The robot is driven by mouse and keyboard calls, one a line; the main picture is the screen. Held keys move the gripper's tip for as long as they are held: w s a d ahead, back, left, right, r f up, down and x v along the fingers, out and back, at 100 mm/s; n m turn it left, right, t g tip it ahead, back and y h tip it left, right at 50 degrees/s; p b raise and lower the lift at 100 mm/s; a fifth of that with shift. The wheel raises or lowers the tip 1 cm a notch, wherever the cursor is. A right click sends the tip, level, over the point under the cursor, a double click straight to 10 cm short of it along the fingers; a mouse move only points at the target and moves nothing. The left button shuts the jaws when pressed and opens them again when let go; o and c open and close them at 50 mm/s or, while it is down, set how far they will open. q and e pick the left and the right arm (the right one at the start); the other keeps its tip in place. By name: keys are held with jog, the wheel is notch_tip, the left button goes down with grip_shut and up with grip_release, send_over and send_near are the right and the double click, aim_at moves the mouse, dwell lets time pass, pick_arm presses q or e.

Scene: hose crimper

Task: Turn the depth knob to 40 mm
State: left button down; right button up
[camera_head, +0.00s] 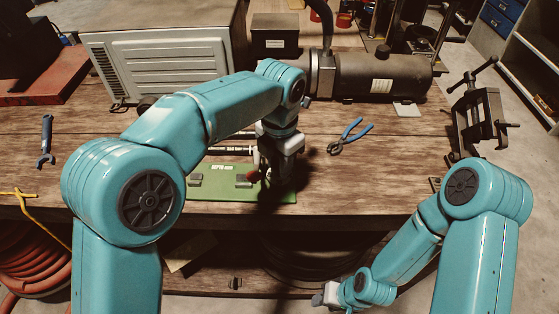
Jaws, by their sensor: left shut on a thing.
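A green plate (215,192) with a small white label (222,168), which seems to read depth in mm, lies at the bench's front edge. My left gripper (275,175) points down at the plate's right end, its fingers dark and in shadow. It is shut on what seems to be the depth knob, mostly hidden by the fingers. A small dark red part (252,175) shows just left of the fingers. The knob's setting cannot be read. My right gripper (326,296) is low, in front of the bench, small and partly hidden; its jaws are unclear.
A grey vented machine (160,62) stands at the back left, and a dark cylinder (375,74) at the back right. Blue-handled pliers (350,135), a wrench (46,142) and a clamp (482,120) are on the bench. The wood right of the pliers is clear.

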pick_arm(q)
jog(key=c, duration=0.8)
grip_release()
jog(key=shift+c, duration=0.2)
notch_tip(320, 180, up, 16)
jog(key=p, duration=0.3)
jog(key=shift+r, duration=0.2)
jog(key=shift+s, duration=0.1)
